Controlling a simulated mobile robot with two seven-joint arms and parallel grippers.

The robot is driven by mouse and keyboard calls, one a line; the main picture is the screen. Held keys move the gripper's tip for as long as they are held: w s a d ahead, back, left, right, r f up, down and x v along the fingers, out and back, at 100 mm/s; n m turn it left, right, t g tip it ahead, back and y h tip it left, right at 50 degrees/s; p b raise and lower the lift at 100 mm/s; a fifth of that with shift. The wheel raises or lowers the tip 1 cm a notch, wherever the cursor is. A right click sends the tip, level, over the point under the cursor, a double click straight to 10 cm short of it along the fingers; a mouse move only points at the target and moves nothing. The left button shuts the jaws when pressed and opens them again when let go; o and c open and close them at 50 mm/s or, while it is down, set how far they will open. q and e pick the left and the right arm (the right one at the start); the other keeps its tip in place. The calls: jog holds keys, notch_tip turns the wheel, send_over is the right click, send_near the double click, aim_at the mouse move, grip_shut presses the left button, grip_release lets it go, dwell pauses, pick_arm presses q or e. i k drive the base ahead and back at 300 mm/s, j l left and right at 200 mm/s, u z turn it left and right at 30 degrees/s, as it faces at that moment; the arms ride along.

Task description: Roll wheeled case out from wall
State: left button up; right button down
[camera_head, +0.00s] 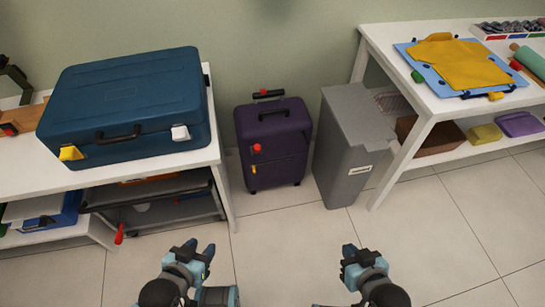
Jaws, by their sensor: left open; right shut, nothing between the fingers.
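The purple wheeled case (273,150) stands upright on the floor close to the green wall, with small dark wheels under it. A black handle (268,95) shows at its top, and a red knob and a yellow tag are on its front. My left gripper (197,250) is low in the view, in front of the case and to its left, open and empty. My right gripper (355,253) is low in the view, in front of the case and to its right, shut with nothing in it. Neither gripper touches the case.
A white table (217,150) with a blue case (130,105) stands left of the purple case. A grey bin (350,150) stands close on its right. A white shelf table (405,160) is further right. The tiled floor (290,230) in front is clear.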

aim_at(284, 129)
jog(key=i+l, duration=0.2)
jog(key=i, duration=0.25)
jog(key=i+l, duration=0.2)
jog(key=i, duration=0.2)
jog(key=i+l, duration=0.25)
jog(key=i, duration=0.2)
jog(key=z, duration=0.05)
